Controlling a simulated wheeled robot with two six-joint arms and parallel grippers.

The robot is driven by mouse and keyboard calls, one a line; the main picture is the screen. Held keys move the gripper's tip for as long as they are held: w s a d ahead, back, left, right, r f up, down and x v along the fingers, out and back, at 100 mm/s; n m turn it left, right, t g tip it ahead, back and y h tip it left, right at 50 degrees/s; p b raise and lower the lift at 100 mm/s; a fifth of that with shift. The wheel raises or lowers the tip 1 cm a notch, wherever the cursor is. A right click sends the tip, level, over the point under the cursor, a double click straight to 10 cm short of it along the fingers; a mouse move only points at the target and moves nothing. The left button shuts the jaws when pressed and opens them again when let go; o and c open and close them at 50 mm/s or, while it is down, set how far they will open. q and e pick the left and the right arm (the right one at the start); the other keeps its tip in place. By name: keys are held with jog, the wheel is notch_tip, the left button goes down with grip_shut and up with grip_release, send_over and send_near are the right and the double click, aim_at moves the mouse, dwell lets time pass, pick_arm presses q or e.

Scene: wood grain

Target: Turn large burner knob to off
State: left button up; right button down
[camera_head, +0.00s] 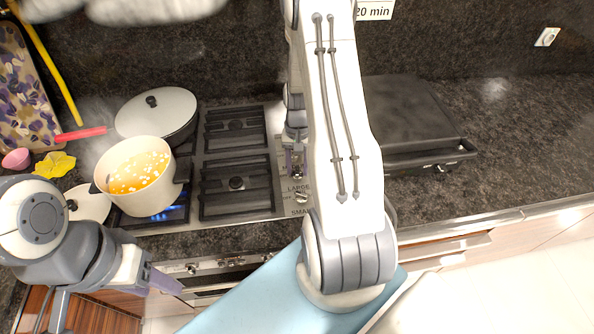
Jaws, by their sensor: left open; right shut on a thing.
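The stove's control strip (276,213) runs down the right side of the cooktop, with printed labels LARGE and SMALL. One pale knob (301,196) shows between these labels, with OFF printed at its left. My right gripper (297,170) points down at the strip just above the LARGE label, shut on the large burner knob, which its fingers mostly hide. The knob's angle cannot be told. A cream pot (128,197) of orange soup stands on the front left burner, where a blue flame (172,214) shows. My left gripper (165,281) is open and empty in front of the counter.
A lidded pan (157,112) stands on the back left burner. The two right burners (236,185) are empty. A white lid (90,204) lies left of the pot. A dark grill (415,115) is right of my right arm. The counter at far right is clear.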

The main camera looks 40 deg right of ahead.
jog(key=n, duration=0.4)
jog(key=shift+a+n, duration=0.1)
jog(key=shift+n, duration=0.2)
jog(key=shift+h, duration=0.3)
